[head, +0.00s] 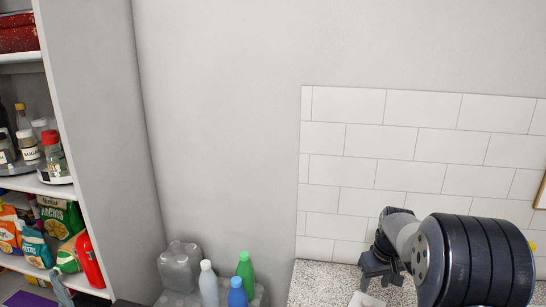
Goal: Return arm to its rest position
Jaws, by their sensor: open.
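My gripper (381,282) is at the lower right, over the speckled counter (318,284). Its dark fingers point down and are apart, with nothing seen between them. My arm's thick dark link fills the lower right corner and hides part of the counter and wall. A pale flat item (367,300) shows just below the fingers, cut off by the bottom edge; I cannot tell what it is.
Open shelves (62,190) with jars, bottles and snack bags stand at the left. A clear jug (180,267) and white (208,285), blue (237,293) and green (245,270) bottles stand at bottom centre. White tiles (400,140) back the counter.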

